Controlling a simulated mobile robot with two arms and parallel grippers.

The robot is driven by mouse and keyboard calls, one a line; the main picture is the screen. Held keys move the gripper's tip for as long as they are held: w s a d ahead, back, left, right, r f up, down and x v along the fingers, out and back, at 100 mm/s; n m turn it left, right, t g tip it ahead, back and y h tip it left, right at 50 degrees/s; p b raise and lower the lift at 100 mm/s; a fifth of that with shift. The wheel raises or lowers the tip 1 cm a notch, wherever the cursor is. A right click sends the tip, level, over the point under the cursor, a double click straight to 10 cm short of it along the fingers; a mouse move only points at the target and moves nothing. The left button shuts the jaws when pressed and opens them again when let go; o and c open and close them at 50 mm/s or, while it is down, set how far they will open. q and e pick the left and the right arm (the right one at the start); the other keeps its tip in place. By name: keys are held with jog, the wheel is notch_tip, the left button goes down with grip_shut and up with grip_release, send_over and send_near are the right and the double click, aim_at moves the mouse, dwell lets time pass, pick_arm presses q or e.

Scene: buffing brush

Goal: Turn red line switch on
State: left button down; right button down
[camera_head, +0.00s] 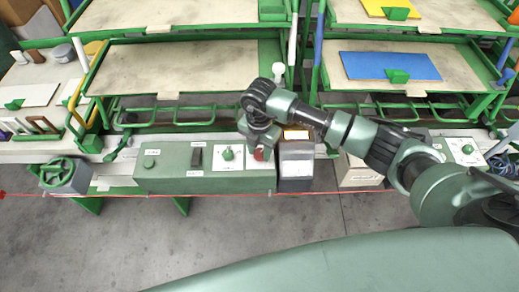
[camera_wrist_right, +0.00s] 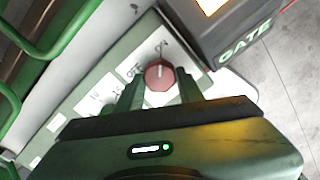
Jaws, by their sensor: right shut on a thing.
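The red line switch (camera_wrist_right: 158,74) is a round red knob on a white plate with OFF and ON labels, in the right wrist view. Its white mark points up in that view, roughly toward the ON label. My right gripper (camera_wrist_right: 161,82) has its two dark fingers on either side of the knob and is shut on it. In the head view the red switch (camera_head: 259,154) shows just below my right gripper (camera_head: 260,146), at the right end of the green control box (camera_head: 200,182). My left gripper is not in view.
On the same box are a green knob (camera_head: 227,153), a black rocker switch (camera_head: 196,157) and a green button (camera_head: 149,162). A grey box with a lit screen (camera_head: 296,160) stands close to the right. Green-framed shelves rise behind. A red line runs along the front.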

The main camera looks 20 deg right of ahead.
aim_at(259, 153)
jog(key=shift+w+r, duration=0.1)
dwell(0.4)
jog(key=c, duration=0.9)
grip_release()
notch_tip(259, 153, up, 8)
jog(key=shift+f+b, duration=0.1)
jog(key=shift+b, duration=0.7)
